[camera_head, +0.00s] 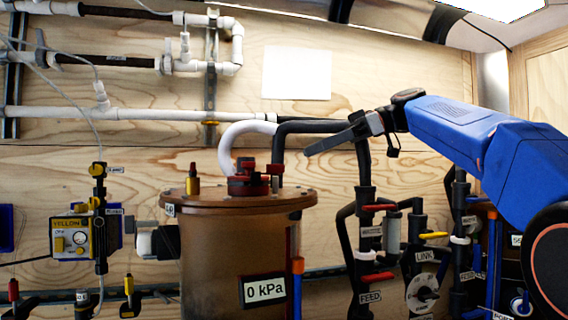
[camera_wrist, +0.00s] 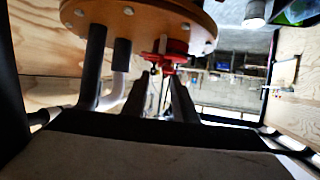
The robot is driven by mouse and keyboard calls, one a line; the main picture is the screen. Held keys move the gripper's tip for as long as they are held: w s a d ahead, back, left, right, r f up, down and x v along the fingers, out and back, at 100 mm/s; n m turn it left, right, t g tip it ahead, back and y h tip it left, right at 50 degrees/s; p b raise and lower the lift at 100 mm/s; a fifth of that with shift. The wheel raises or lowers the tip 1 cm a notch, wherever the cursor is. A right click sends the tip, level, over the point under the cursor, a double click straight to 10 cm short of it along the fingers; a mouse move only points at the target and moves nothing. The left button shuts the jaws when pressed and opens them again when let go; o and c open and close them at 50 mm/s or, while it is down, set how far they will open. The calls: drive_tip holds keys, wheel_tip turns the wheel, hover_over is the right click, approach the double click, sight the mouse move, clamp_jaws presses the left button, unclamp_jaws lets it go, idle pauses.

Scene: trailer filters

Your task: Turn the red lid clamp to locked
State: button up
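The red lid clamp (camera_head: 248,184) sits on top of the brown round tank (camera_head: 232,240), near the middle of its lid. It also shows in the wrist view (camera_wrist: 176,47), where the picture is upside down and the lid hangs at the top. My gripper (camera_head: 309,151) is to the right of the clamp and higher, its fingers pointing left, apart from the clamp. In the wrist view, my gripper (camera_wrist: 158,84) has its two dark fingers apart, with nothing between them, and the clamp lies ahead of their tips. The clamp's exact setting cannot be told.
A dark pipe (camera_head: 315,126) and a white bent hose (camera_head: 232,140) rise behind the lid. A label reads 0 kPa (camera_head: 264,290). Red-handled valves (camera_head: 378,207) and pipes stand right.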

drive_tip(key=x, duration=0.9)
drive_tip(key=shift+c, duration=0.6)
clamp_jaws()
idle(0.8)
